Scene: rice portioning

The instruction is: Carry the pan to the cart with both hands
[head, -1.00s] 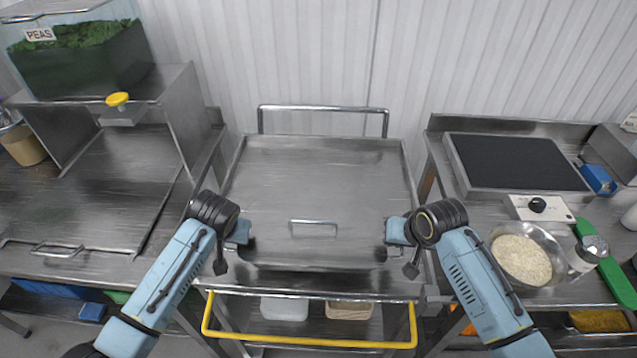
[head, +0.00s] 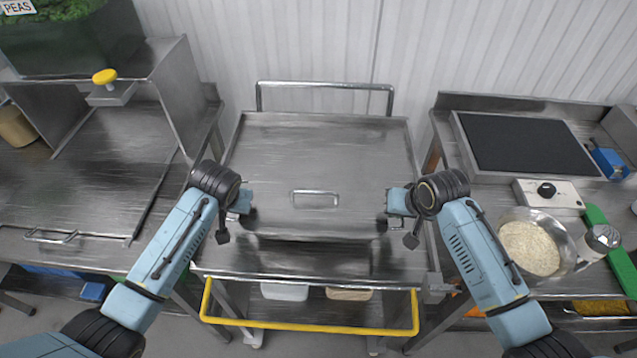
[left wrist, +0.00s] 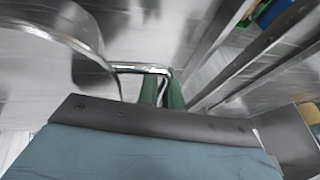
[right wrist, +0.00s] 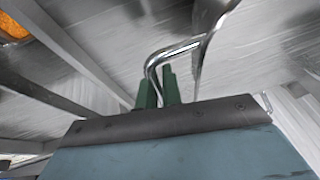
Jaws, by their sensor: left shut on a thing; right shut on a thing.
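The pan (head: 290,155) is a wide, flat steel pan with a small bar handle on top. It is over the steel cart (head: 300,262), which has a yellow front bar and a rear rail. My left gripper (head: 244,201) is shut on the pan's left side handle. Its green fingers around the bent bar show in the left wrist view (left wrist: 162,92). My right gripper (head: 396,202) is shut on the right side handle, also seen in the right wrist view (right wrist: 158,88). I cannot tell whether the pan touches the cart top.
A steel counter with a lidded section (head: 80,190) stands on the left. The right counter holds a black-topped unit (head: 525,145), a bowl of rice (head: 530,248) and a jar (head: 598,243). A white ribbed wall (head: 320,45) is behind the cart.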

